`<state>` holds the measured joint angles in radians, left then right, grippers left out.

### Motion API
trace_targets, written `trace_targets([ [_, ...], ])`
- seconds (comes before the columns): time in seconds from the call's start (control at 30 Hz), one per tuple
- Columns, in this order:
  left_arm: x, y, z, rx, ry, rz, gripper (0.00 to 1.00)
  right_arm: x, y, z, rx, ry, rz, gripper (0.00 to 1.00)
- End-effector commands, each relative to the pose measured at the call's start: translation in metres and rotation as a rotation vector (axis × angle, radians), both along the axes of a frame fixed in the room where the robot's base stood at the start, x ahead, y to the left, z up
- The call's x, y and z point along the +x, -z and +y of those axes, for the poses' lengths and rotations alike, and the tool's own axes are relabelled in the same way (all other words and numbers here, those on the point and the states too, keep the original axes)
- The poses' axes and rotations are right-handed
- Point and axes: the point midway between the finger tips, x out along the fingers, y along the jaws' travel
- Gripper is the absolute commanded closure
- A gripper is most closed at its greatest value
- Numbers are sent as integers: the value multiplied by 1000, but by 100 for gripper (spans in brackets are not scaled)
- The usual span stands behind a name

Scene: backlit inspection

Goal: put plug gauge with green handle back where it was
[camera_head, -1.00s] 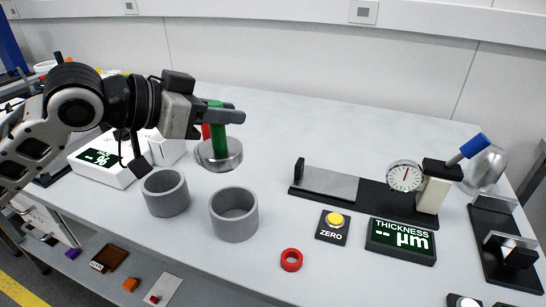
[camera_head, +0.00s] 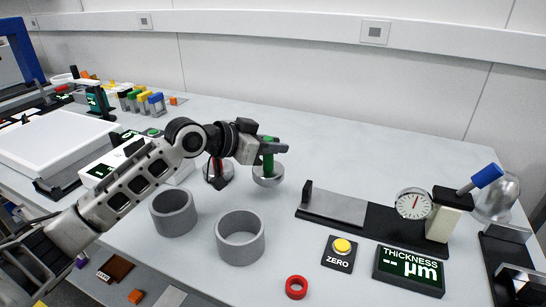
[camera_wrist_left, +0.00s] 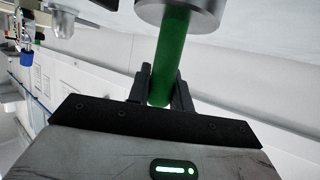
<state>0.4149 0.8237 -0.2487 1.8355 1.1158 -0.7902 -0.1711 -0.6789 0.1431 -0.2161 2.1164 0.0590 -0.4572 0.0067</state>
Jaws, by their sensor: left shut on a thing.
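The plug gauge with green handle (camera_head: 268,177) has a wide silver metal disc under its green handle. My left gripper (camera_head: 270,147) is shut on the green handle, and the gauge hangs upright, disc down, over the table behind the grey rings. I cannot tell whether the disc touches the table. In the left wrist view the fingers (camera_wrist_left: 160,88) sit on both sides of the green handle (camera_wrist_left: 172,50). A second plug gauge with a red handle (camera_head: 221,174) is just left of it, partly hidden by my arm. My right gripper is not in view.
Two grey ring cylinders (camera_head: 174,212) (camera_head: 240,238) stand in front of the gauges. A dial gauge stand (camera_head: 412,204), a ZERO button (camera_head: 341,247), a thickness display (camera_head: 409,268) and a red ring (camera_head: 296,287) are to the right. The table behind the gripper is clear.

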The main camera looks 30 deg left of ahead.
Motion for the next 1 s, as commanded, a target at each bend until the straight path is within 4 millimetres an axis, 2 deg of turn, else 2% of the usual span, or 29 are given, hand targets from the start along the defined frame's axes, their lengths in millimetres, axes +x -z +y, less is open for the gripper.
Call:
trace_targets([
  [0.1,6,9,0,-2,0,0,100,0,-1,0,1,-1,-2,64],
  [0.3,4,35,0,-1,-2,1,100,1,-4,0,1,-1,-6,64],
  [0.67,5,40,0,-1,-1,-2,100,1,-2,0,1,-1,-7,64],
  [0.7,4,39,0,0,-1,0,68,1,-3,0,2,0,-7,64],
  [0.73,4,39,0,0,-1,1,59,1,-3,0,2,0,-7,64],
  [0.77,4,39,0,0,-1,1,57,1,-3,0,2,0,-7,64],
  [1.0,4,39,0,0,-1,1,57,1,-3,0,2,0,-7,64],
])
